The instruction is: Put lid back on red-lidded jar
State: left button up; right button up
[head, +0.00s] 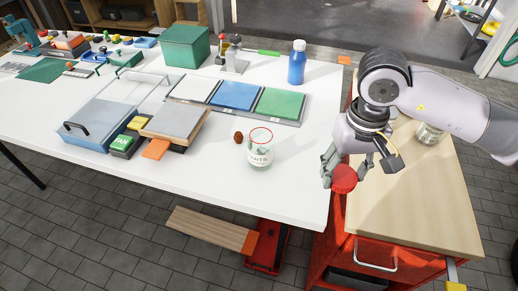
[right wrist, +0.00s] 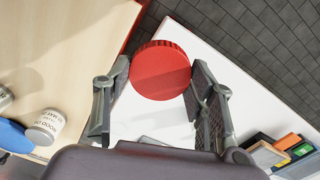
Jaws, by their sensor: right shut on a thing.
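The red lid (head: 344,179) is held in my right gripper (head: 350,168), over the gap between the white table's right edge and the wooden bench top. In the right wrist view the round red lid (right wrist: 160,70) sits between the two fingertips of the gripper (right wrist: 160,80). The clear glass jar (head: 260,153) stands upright on the white table near its front edge, left of the gripper. Its top is open with a red ring at the rim, and pale lettering marks its side. My left gripper is in neither view.
A small brown piece (head: 239,137) lies just left of the jar. A tray of white, blue and green panels (head: 237,97) lies behind it, with a blue bottle (head: 297,62) farther back. Table right of the open jar is clear.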

aim_at(261, 140)
jog(key=l+u, duration=0.45)
jog(key=l, duration=0.25)
jog(key=l+u, duration=0.45)
jog(key=l, duration=0.35)
